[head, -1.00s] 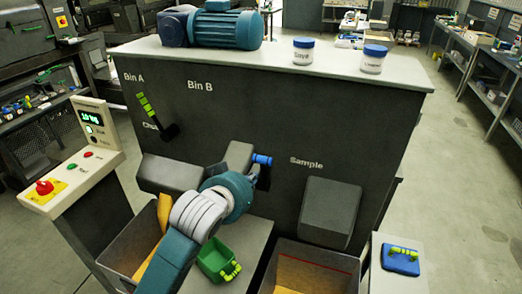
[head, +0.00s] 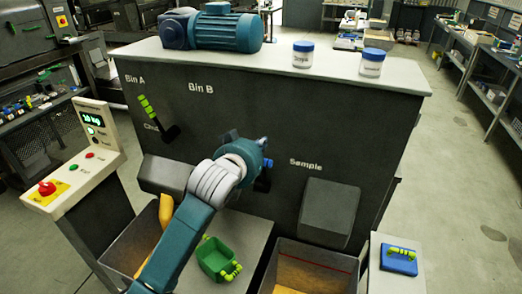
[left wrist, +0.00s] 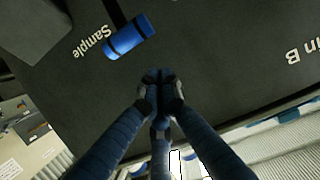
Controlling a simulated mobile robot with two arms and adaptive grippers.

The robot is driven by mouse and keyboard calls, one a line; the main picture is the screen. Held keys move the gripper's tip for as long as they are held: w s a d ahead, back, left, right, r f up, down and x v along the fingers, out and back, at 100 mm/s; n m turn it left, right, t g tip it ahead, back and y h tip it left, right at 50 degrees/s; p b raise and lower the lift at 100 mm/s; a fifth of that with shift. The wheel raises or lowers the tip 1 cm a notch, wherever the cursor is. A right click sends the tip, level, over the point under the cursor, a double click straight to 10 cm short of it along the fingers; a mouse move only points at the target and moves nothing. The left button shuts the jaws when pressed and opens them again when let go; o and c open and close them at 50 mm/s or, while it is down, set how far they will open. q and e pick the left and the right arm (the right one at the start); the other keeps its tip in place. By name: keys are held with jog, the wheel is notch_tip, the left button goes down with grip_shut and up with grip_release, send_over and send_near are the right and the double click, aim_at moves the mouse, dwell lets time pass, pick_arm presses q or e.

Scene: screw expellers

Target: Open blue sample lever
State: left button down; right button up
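The blue sample lever (head: 263,183) is on the dark front of the machine, left of the word "Sample", partly hidden by my left gripper. In the left wrist view its blue cylindrical handle (left wrist: 131,37) sits on a dark bar beside the upside-down "Sample" label. My left gripper (head: 264,142) is just above the handle in the head view. In the left wrist view its dark fingers (left wrist: 160,84) are drawn together, with nothing seen between them, apart from the handle. My right gripper is not in view.
A green-handled lever (head: 148,108) is at upper left, beside the bin labels. A sloped dark cover (head: 330,212) is right of the blue lever. A green scoop (head: 217,258) sits below. A control panel (head: 75,165) stands at left. A blue motor (head: 222,32) and two jars are on top.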

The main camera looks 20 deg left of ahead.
aim_at(263, 173)
pick_arm(q)
jog(key=f+p, duration=0.1)
jog(key=w+f+p, duration=0.1)
jog(key=shift+f, duration=0.4)
jog(key=shift+s+f, duration=0.15)
jog(key=shift+s, duration=0.25)
jog(key=shift+w+f, duration=0.1)
